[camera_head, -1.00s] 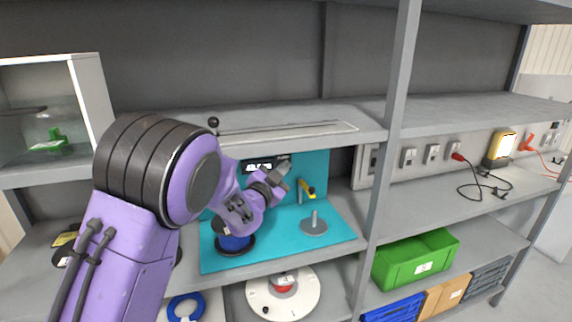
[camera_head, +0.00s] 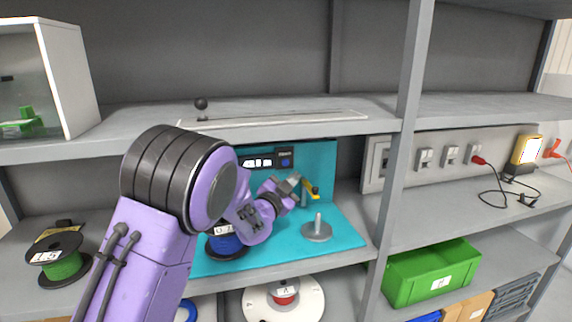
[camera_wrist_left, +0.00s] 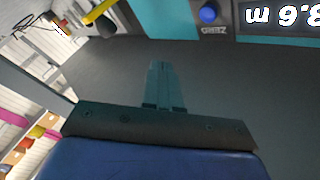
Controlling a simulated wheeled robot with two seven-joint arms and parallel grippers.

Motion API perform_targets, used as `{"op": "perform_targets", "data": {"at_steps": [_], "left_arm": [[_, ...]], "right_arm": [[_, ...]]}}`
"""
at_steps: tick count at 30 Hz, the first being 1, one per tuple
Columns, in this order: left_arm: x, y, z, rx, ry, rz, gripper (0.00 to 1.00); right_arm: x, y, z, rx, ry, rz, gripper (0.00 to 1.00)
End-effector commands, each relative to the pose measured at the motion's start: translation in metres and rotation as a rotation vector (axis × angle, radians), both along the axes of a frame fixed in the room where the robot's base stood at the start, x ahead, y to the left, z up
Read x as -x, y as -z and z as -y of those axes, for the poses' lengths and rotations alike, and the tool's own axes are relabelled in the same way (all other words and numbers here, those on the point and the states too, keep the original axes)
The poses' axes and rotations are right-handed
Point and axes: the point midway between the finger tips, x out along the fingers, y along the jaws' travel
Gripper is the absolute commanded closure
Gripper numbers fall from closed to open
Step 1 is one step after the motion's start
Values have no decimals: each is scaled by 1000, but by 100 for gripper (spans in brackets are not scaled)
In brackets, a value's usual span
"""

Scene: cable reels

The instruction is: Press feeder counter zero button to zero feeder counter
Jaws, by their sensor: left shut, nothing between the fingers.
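The feeder counter (camera_head: 258,163) is a dark box with a lit white display, on the turquoise back panel in the head view. Its blue zero button (camera_head: 285,162) is right of the display. My left gripper (camera_head: 294,180) is just below the button and apart from it. In the left wrist view the blue button (camera_wrist_left: 208,14) is at the top, beside the counter's upside-down display (camera_wrist_left: 282,15). The shut, empty fingers (camera_wrist_left: 164,72) point up the picture, below and left of the button. My right gripper is not in view.
A yellow-and-black part (camera_head: 311,190) stands close right of my gripper. A grey spindle (camera_head: 317,232) is on the turquoise mat (camera_head: 345,240). A blue reel (camera_head: 222,246) is partly behind my arm. The shelf above (camera_head: 340,128) overhangs the counter.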

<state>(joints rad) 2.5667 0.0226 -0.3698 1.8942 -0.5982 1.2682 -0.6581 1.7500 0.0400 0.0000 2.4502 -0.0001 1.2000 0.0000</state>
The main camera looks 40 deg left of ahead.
Motion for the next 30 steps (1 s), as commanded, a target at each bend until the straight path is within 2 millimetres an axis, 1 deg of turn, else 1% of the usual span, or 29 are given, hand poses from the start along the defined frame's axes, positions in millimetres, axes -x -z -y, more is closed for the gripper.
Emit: {"op": "perform_targets", "data": {"at_steps": [3, 9, 15, 20, 30], "left_arm": [[-12, 0, -14, 0, -2, -1, 100], [-31, 0, -36, 0, -1, -1, 100], [-45, 0, -50, -1, 1, 0, 100], [-48, 1, -55, 0, 1, -2, 100], [-49, 0, -54, 0, 2, -1, 100]], "right_arm": [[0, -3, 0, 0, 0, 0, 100], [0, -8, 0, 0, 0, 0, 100], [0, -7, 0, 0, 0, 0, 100], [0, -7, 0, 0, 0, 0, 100], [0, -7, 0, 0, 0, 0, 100]]}}
